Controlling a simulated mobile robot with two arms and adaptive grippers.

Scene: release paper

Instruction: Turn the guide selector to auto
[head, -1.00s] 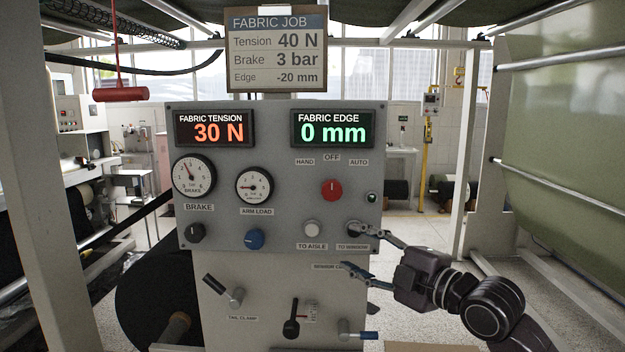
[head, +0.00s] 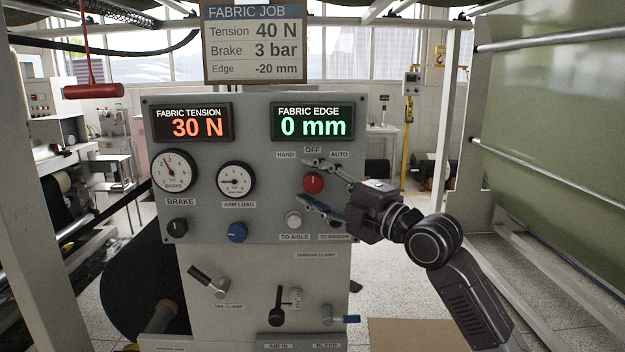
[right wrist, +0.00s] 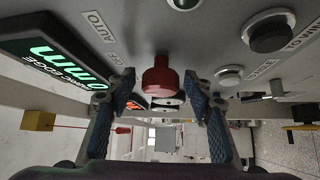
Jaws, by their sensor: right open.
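The guide selector is a red knob (head: 313,183) on the grey panel, under the labels HAND, OFF and AUTO (head: 340,154). Its pointer mark stands upright, toward OFF. My right gripper (head: 312,182) is open, with one finger above the knob and one below it in the head view. In the right wrist view the red knob (right wrist: 161,78) stands between the two open blue-padded fingers (right wrist: 160,100), with gaps on both sides. I see no contact. My left gripper is not in view.
The panel (head: 205,235) also carries a white button (head: 293,218), a blue knob (head: 237,232) and a black brake knob (head: 178,227). Levers (head: 285,305) stick out below. The FABRIC EDGE display (head: 312,122) reads 0 mm. A red hanging handle (head: 93,91) is at upper left.

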